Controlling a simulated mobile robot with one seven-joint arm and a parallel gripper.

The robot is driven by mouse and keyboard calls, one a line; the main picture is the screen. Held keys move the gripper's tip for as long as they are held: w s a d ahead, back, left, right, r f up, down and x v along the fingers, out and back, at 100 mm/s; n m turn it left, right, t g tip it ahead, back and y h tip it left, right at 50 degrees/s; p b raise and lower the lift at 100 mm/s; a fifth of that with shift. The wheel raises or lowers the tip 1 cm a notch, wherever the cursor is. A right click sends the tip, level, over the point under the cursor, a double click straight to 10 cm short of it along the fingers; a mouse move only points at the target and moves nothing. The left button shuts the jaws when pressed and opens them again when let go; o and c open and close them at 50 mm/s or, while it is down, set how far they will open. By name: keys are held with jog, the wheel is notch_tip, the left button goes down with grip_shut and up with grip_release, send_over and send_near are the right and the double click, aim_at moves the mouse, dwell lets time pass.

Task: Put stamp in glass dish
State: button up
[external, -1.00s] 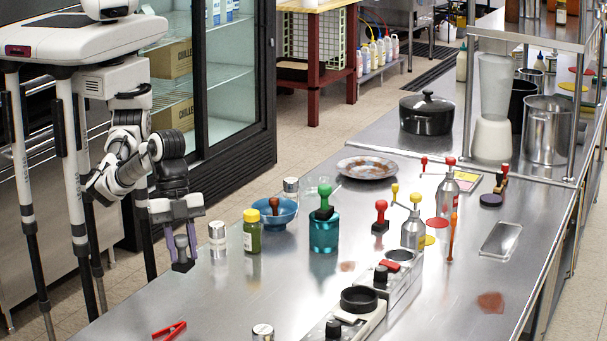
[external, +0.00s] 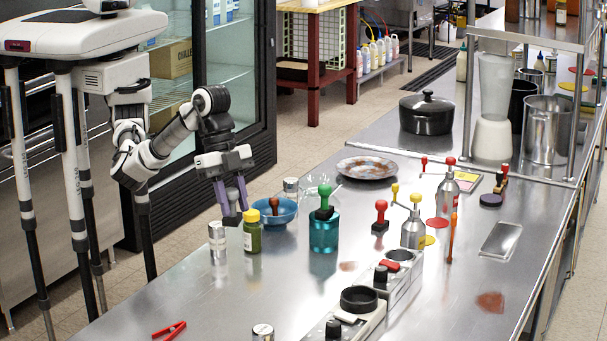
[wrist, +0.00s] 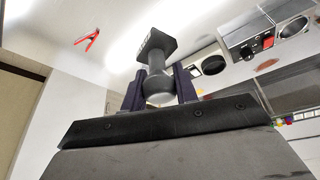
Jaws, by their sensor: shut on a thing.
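My gripper (external: 235,199) is shut on a dark stamp (wrist: 157,47), its two purple fingers (wrist: 184,84) on either side of the rounded grey handle. The stamp's flat black base points away from the fingers in the wrist view. In the external view the base (external: 232,221) hangs below the fingertips, near the counter's left edge, just behind and left of the yellow-capped jar. The glass dish (external: 335,179) is clear and shallow. It stands behind the teal cup, which partly hides it, to the right of my gripper and apart from it.
Close by are a green jar with yellow cap (external: 253,236), a silver-lidded shaker (external: 217,243), a blue bowl (external: 284,217) with a brown-handled thing and a teal cup (external: 323,240) with a green-topped stamp. A red-handled stamp (external: 380,219) stands right. The front counter is mostly clear.

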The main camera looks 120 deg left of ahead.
jog(key=w+a+n+y+p, duration=0.15)
jog(key=a+n, duration=0.25)
jog(key=a, duration=1.2)
jog(key=w+a+n+y+p, duration=0.1)
jog(key=w+a+n+p, duration=0.15)
jog(key=a, duration=1.45)
jog(key=s+a+n+y+p, duration=0.15)
jog(key=s+a+n, duration=0.25)
jog(key=s+a, duration=0.55)
jog(key=s+a+n+y+p, duration=0.1)
jog(key=s+a+n+p, duration=0.25)
jog(key=a, duration=1.15)
jog(key=shift+g, duration=0.4)
jog(key=shift+s+a+f+b, duration=0.15)
jog(key=shift+f+b, duration=0.95)
jog(key=shift+f, duration=1.6)
jog(key=shift+s+a+f+b, duration=0.1)
jog(key=shift+f+b, duration=1.05)
jog(key=shift+f, duration=1.55)
jog(key=shift+s+a+f+b, duration=0.15)
jog(key=shift+f+b, duration=0.95)
jog(key=shift+f, duration=1.6)
jog(key=shift+d, duration=0.1)
jog(key=o, duration=1)
jog(key=shift+o, duration=0.2)
